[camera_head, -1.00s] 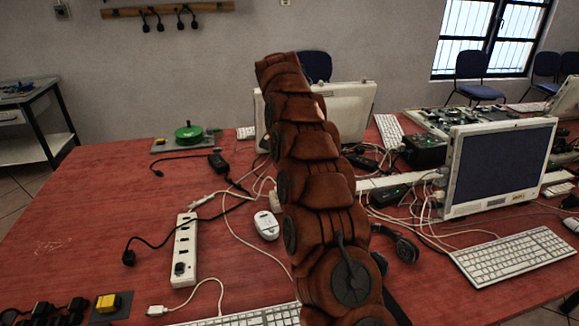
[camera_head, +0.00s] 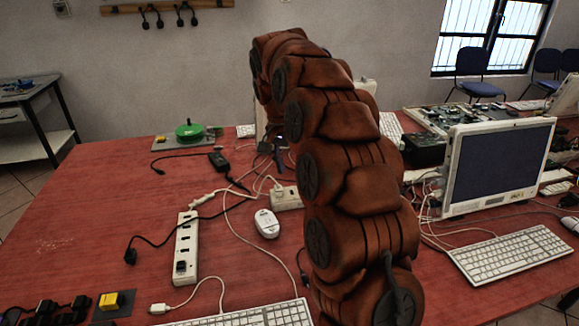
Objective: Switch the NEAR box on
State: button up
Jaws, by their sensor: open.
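A white socket box (camera_head: 186,248) with a dark switch at its near end lies on the red table, left of my arm. A second white socket box (camera_head: 286,198) lies farther back, with cables plugged in and its right end hidden by my arm. The frames do not label which box is NEAR; the left one lies closer to me. The switch positions are too small to read. My gripper (camera_head: 278,158) shows small and dark beyond the arm, pointing down, open and empty, behind the second box and apart from the left box.
Loose cables and a white mouse (camera_head: 266,223) lie between the boxes. A yellow block (camera_head: 110,301) and a white keyboard (camera_head: 250,316) are at the front. A monitor (camera_head: 497,167) stands right. The left part of the table is mostly clear.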

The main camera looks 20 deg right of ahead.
jog(key=shift+s+a+r+n, duration=0.2)
jog(key=shift+s+a, duration=0.1)
jog(key=shift+s, duration=0.2)
jog(key=shift+s+a+r+n, duration=0.1)
jog(key=shift+s+a+n, duration=0.15)
jog(key=shift+s, duration=0.2)
jog(key=s+a+f+n+p, duration=0.1)
jog(key=s+a+n, duration=0.1)
jog(key=s, duration=1)
jog(key=s+a+f+n+g+y+p, duration=0.1)
jog(key=s+a+n, duration=0.2)
jog(key=s, duration=1)
jog(key=s+a+f+n+p, duration=0.1)
jog(key=s+a+n+p, duration=0.1)
jog(key=s, duration=1)
jog(key=shift+s+a+f+n+y, duration=0.35)
jog(key=shift+a+n, duration=0.4)
jog(key=shift+a, duration=0.45)
